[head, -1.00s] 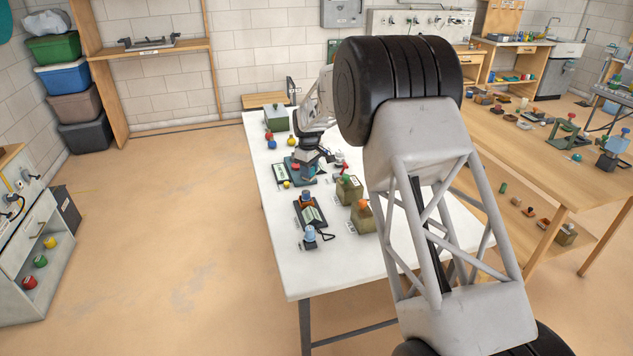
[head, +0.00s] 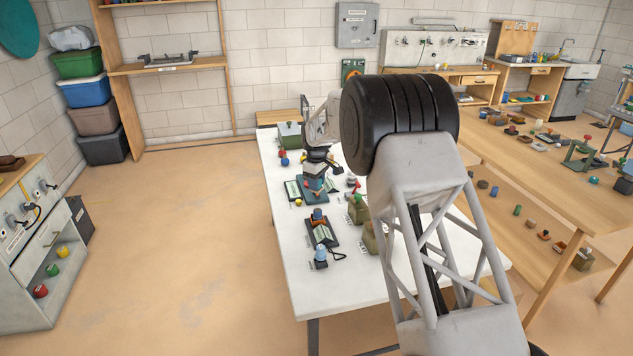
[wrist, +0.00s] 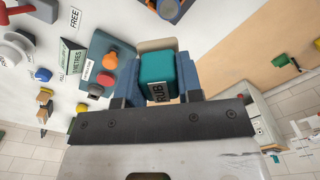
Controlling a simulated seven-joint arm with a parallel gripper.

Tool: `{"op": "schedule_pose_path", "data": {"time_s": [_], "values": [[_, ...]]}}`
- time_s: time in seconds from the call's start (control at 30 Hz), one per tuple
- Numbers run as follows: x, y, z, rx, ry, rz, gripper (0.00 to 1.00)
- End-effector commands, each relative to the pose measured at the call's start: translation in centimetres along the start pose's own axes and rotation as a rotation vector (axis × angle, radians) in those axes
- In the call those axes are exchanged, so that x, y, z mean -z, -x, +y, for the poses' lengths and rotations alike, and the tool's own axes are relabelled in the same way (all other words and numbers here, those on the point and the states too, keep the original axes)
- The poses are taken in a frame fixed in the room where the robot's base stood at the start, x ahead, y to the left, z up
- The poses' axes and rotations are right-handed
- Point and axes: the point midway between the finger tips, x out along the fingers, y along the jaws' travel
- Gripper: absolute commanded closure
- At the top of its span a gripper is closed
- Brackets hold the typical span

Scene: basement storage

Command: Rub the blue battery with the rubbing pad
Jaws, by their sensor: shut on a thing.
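A teal block marked RUB (wrist: 158,75), the rubbing pad, is held between the blue fingers of my gripper (wrist: 158,84) in the wrist view. In the head view my gripper (head: 314,184) points down over the far half of the white table, above or at a blue-grey base (head: 315,199). The pad is too small to make out there. I cannot pick out the blue battery with certainty. A light-blue-topped object (head: 320,254) stands near the table's left edge, and a blue knob (wrist: 43,75) shows in the wrist view.
Two olive boxes (head: 358,209) and a black-based device with a white panel (head: 322,233) stand nearby on the white table (head: 345,289). In the wrist view a blue-grey board with orange and red knobs (wrist: 109,61) lies close left of my gripper. The table's front is clear.

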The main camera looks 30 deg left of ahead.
Motion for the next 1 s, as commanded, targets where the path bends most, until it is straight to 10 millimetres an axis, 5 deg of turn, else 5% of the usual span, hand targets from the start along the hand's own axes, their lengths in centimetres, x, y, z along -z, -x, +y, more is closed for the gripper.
{"op": "schedule_pose_path", "data": {"time_s": [0.77, 1.0], "values": [[-0.1, -7.4, -0.1, 0.002, 0.0, -0.002, 0.85], [-1.6, -7.7, -1.6, 0.002, 0.0, -0.002, 0.89]]}}
